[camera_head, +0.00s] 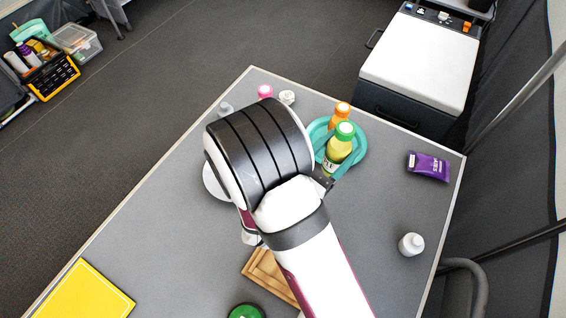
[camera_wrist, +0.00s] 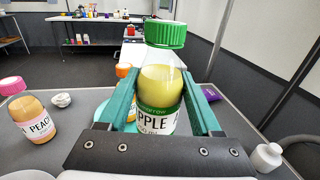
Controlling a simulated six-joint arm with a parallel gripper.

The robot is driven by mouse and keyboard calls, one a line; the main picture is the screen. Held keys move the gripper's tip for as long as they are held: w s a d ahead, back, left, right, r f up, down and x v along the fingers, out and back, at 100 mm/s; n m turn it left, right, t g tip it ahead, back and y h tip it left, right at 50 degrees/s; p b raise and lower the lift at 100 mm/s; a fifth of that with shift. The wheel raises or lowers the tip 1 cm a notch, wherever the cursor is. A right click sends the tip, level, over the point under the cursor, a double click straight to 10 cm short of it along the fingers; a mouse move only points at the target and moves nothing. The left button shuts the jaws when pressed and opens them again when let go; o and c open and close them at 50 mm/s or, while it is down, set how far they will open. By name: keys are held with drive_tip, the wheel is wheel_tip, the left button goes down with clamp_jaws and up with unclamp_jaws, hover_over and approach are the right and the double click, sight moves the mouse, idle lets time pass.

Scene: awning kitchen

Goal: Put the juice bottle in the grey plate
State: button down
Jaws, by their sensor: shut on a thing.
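My gripper (camera_wrist: 162,92) is shut on the apple juice bottle (camera_wrist: 158,88), a yellow bottle with a green cap, between its teal fingers. In the head view the juice bottle (camera_head: 336,153) is roughly upright and overlaps the teal plate (camera_head: 361,150); I cannot tell whether it touches it. A pale plate (camera_head: 213,184), likely the grey plate, lies left of my arm and is mostly hidden by it. A pale rim (camera_wrist: 28,175) shows at the lower left of the wrist view.
An orange-capped bottle (camera_head: 341,115) is at the teal plate, behind the juice. A pink-capped peach bottle (camera_wrist: 29,112) and a small white object (camera_wrist: 61,99) stand left. A purple packet (camera_head: 428,166) and white bottle (camera_head: 411,244) are right. A wooden board (camera_head: 262,271) lies near.

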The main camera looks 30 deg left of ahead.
drive_tip(key=s+a+r+n+y, duration=0.1)
drive_tip(key=s+a+n+y, duration=0.1)
drive_tip(key=a, duration=0.4)
drive_tip(key=s+a+n+y, duration=0.1)
drive_tip(key=a+y, duration=0.2)
drive_tip(key=a, duration=0.3)
drive_tip(key=shift+t, duration=0.3)
drive_tip(key=shift+s+a+f, duration=0.85)
drive_tip(key=shift+a+f, duration=0.85)
drive_tip(key=shift+f, duration=0.1)
drive_tip(key=shift+s+a+f, duration=0.9)
drive_tip(key=shift+a+f, duration=0.85)
drive_tip(key=shift+s+a+f, duration=0.85)
drive_tip(key=shift+a+f, duration=0.85)
drive_tip(key=shift+f, duration=0.1)
drive_tip(key=shift+f, duration=0.1)
drive_tip(key=shift+c, duration=0.4)
unclamp_jaws()
